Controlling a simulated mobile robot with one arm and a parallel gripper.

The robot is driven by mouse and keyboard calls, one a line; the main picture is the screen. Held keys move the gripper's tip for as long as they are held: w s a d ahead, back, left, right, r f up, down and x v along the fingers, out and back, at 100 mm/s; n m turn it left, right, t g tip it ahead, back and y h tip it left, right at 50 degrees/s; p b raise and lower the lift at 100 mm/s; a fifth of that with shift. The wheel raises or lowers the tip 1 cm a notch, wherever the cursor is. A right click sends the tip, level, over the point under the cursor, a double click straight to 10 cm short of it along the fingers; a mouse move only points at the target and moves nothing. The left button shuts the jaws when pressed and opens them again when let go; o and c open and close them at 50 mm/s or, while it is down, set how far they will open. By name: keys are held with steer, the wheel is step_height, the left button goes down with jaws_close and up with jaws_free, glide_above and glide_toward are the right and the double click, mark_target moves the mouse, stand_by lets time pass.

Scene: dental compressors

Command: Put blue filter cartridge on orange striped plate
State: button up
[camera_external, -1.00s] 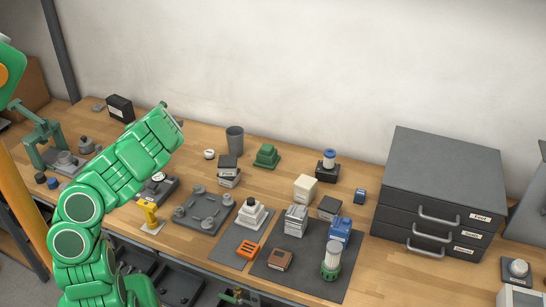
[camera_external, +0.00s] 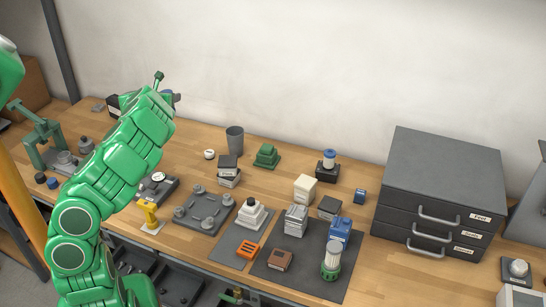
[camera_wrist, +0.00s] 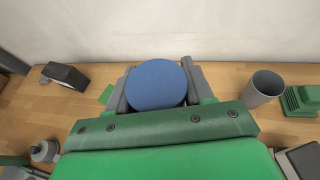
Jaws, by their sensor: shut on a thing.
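My gripper (camera_wrist: 157,92) is shut on the blue filter cartridge (camera_wrist: 155,82); only its round blue end shows between the two grey fingers in the wrist view. In the external view, my gripper (camera_external: 167,92) is raised over the back left of the bench, and the cartridge is mostly hidden by my arm. A small orange piece with dark stripes (camera_external: 248,249) lies at the front of a dark mat, well to the right of and nearer than my gripper. I cannot tell whether it is the orange striped plate.
A black box (camera_wrist: 65,75) and a grey cup (camera_wrist: 262,86) stand on either side of my gripper. A green stepped block (camera_external: 267,155), a grey tray (camera_external: 204,211) and a white stepped part (camera_external: 251,213) stand farther right. A dark drawer cabinet (camera_external: 440,165) fills the right side.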

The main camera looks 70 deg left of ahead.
steer(key=w+d+f+n+g+y, duration=0.1)
steer(key=w+d+n, duration=0.1)
steer(key=w+d, duration=0.9)
steer(key=n+g+y, duration=0.1)
steer(key=n+g, duration=0.4)
steer(key=g, duration=0.1)
glide_above(246, 244)
steer(key=shift+f, duration=9.05)
steer(key=shift+f, duration=0.1)
steer(key=o, duration=1.1)
steer(key=shift+c, duration=0.2)
